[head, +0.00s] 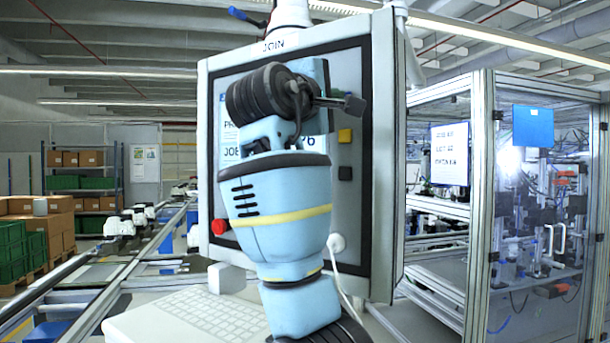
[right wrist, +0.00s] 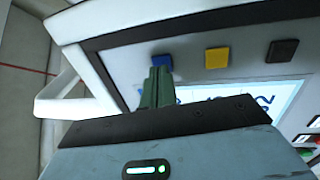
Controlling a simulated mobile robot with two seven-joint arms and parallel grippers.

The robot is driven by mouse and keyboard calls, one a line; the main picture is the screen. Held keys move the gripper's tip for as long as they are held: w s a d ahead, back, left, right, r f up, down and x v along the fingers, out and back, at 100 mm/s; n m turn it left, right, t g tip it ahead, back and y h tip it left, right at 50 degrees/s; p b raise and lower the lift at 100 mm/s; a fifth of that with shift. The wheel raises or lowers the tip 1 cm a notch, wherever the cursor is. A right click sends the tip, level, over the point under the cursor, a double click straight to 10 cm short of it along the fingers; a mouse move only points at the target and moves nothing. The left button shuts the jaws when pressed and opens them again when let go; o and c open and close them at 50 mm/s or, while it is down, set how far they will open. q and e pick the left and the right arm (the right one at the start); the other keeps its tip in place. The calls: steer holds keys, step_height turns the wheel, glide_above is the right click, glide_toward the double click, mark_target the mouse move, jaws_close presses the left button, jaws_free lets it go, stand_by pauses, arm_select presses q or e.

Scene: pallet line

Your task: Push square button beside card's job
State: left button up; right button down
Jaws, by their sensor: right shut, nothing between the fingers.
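A grey-framed control panel (head: 382,200) stands in front of me, its screen (head: 316,143) mostly hidden by my right arm. Square yellow (head: 345,135) and black (head: 345,173) buttons line the screen's right side. In the right wrist view, blue (right wrist: 162,61), yellow (right wrist: 217,58) and black (right wrist: 282,50) buttons form a row. My right gripper (head: 354,105) is shut and empty, and its fingertips (right wrist: 158,72) overlap the lower edge of the blue button; I cannot tell whether they touch. A white card (head: 449,153) with small, unclear job text hangs on the glass cell at right. My left gripper is out of view.
A red knob (head: 219,226) sits at the panel's lower left. A keyboard (head: 190,318) lies below the panel. A blue sheet (head: 533,127) hangs on the framed cell (head: 483,200). A conveyor (head: 130,270) and stacked crates (head: 12,250) are at left.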

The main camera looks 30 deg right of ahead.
steer(key=shift+x, duration=0.8)
stand_by(0.5)
steer(key=shift+a+f, duration=0.1)
steer(key=shift+f, duration=0.05)
steer(key=shift+r+v, duration=0.2)
steer(key=shift+v, duration=1)
steer(key=shift+r+v, duration=0.25)
steer(key=shift+v, duration=0.9)
